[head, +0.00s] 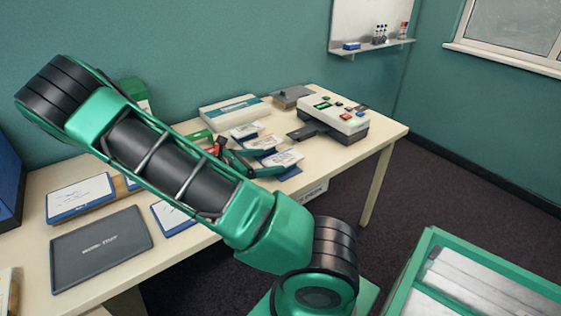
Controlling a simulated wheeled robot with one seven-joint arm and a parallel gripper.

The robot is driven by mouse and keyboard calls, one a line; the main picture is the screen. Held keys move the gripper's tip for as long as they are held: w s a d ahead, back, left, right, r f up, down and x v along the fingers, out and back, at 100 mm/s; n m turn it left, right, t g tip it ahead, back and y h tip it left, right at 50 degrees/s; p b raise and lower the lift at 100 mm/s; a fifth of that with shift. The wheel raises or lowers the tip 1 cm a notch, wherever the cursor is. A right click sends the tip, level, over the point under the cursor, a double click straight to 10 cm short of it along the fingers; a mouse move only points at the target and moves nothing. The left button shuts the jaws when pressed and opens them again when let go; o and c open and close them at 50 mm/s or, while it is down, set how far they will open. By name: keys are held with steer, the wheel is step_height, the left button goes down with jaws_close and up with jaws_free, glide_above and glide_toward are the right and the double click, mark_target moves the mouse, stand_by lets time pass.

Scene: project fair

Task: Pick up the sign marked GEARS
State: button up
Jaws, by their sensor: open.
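Several small white signs on blue bases stand on the table near its middle: a rear one (246,130), a middle one (264,142) and a front one (284,157). Their lettering is too small to read, so I cannot tell which is marked GEARS. My gripper (272,161) is open, with its dark green fingers reaching right, close beside the middle and front signs. I cannot tell whether it touches either or whether a sign lies between the fingers. My own arm crosses the picture and hides part of the table behind it.
A green-rimmed crate (490,258) stands at lower right. Dark floor is clear between.

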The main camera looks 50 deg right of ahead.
mark_target(282, 158)
steer(key=shift+x, duration=2.6)
steer(key=shift+f, duration=0.15)
steer(key=c, duration=1.1)
